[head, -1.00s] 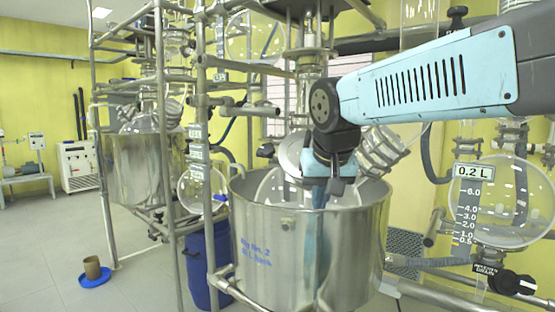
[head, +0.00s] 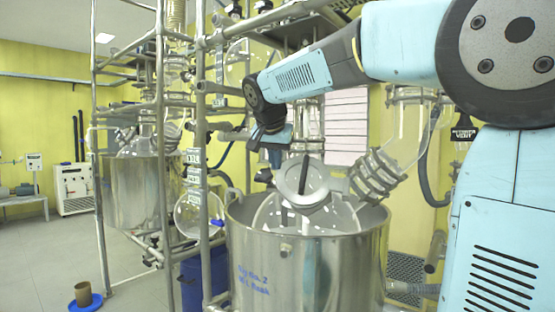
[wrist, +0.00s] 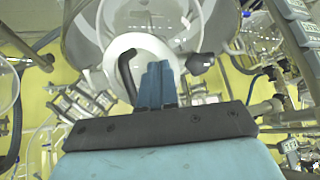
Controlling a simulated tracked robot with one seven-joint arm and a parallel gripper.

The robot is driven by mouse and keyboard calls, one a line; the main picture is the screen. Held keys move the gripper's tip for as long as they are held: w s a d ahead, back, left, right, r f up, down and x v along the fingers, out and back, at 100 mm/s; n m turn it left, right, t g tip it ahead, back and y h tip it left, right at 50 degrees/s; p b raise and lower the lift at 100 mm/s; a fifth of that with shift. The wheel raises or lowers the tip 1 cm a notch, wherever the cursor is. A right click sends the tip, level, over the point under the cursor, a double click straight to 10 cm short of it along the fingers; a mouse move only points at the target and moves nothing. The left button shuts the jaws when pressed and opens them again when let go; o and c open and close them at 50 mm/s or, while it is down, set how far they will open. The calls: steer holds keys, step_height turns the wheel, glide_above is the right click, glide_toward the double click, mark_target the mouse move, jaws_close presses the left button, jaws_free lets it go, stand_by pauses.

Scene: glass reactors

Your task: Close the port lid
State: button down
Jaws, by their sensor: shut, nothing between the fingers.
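The port lid (head: 318,186) is a pale round disc with a dark bar handle (head: 305,178) across its face. It sits tilted at the top of the glass vessel (head: 268,212), facing the head camera. I cannot tell whether its rim is seated on the port. My gripper (head: 275,158) is shut and empty, fingers pointing down, just left of the lid and above the vessel. In the wrist view the shut blue fingers (wrist: 157,82) lie in front of a pale round ring (wrist: 150,50), with a black curved handle (wrist: 127,77) left of them. Contact is not visible.
The vessel stands in a large steel pot (head: 300,268). Metal frame posts (head: 200,150) stand close on the left. A blue drum (head: 193,280) is behind the pot; open floor lies far left.

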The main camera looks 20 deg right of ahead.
mark_target(280, 191)
steer(key=x, duration=1)
steer(key=shift+w+d+r, duration=0.1)
steer(key=shift+w, duration=0.4)
